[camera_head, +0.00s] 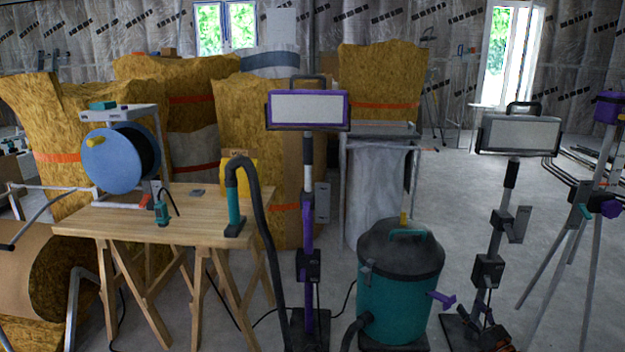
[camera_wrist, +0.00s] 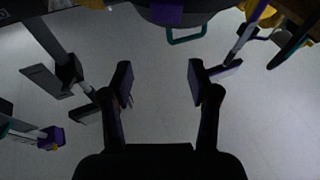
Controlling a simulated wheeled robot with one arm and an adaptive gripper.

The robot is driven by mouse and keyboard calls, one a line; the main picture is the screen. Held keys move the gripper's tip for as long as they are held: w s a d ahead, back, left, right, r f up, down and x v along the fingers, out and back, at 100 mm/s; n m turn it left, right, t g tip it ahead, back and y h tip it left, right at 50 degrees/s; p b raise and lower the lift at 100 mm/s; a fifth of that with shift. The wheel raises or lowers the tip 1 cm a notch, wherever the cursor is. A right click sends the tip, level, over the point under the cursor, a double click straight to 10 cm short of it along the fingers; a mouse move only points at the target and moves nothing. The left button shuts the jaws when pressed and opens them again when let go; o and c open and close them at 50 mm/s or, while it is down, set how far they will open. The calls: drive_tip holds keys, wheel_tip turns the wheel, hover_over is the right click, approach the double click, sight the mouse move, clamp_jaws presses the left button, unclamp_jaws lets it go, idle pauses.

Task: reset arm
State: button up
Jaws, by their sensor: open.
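My gripper (camera_wrist: 160,84) shows in the wrist view with its two dark fingers spread wide apart. Only bare grey floor shows between the fingers, and nothing is held. The teal handle (camera_wrist: 186,36) of a dark, rounded body lies beyond the fingertips, apart from them. In the head view I cannot make out my gripper clearly. No panel lift can be clearly told in either view.
A teal shop vacuum (camera_head: 400,290) stands between a purple-framed work lamp (camera_head: 308,110) and a grey work lamp (camera_head: 518,134). A wooden trestle table (camera_head: 110,222) stands left, insulation rolls (camera_head: 380,80) behind. A tripod (camera_head: 570,235) stands right. Open floor (camera_head: 455,195) lies behind the vacuum.

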drive_tip(key=w+d+r+m+g+h+p, duration=0.1)
drive_tip(key=d+r+g+h+p, duration=0.25)
drive_tip(key=r+h+p, duration=0.35)
drive_tip(key=w+d+r+m+g+h+p, duration=0.1)
drive_tip(key=w+d+r+g+h+p, duration=0.3)
drive_tip(key=r, duration=0.6)
drive_tip(key=s+a+r+m+g+h+p, duration=0.1)
drive_tip(key=s+a+r+m+g+p, duration=0.15)
drive_tip(key=s+r+p, duration=0.75)
drive_tip(key=s+a+r+m+g+h+p, duration=0.1)
drive_tip(key=s+a+r+g+h+p, duration=0.15)
drive_tip(key=s+r, duration=0.9)
drive_tip(key=s+a+r+g+y+p, duration=0.2)
drive_tip(key=s+a+r+p, duration=0.4)
drive_tip(key=s+a, duration=0.4)
drive_tip(key=s+a+r+g+y+p, duration=0.3)
drive_tip(key=s+a+r, duration=0.4)
drive_tip(key=s+a, duration=0.4)
drive_tip(key=s+a+r+n+g+y+p, duration=0.1)
drive_tip(key=s+a+r+g+p, duration=0.3)
drive_tip(key=s, duration=1.1)
drive_tip(key=a+r+y+p, duration=0.1)
drive_tip(key=a+r+p, duration=0.2)
drive_tip(key=a, duration=0.3)
drive_tip(key=shift+s+a+r+p, duration=0.2)
drive_tip(key=shift+a+r+p, duration=0.15)
drive_tip(key=shift+p, duration=0.5)
drive_tip(key=shift+g+y, duration=0.25)
drive_tip(key=shift+c, duration=0.2)
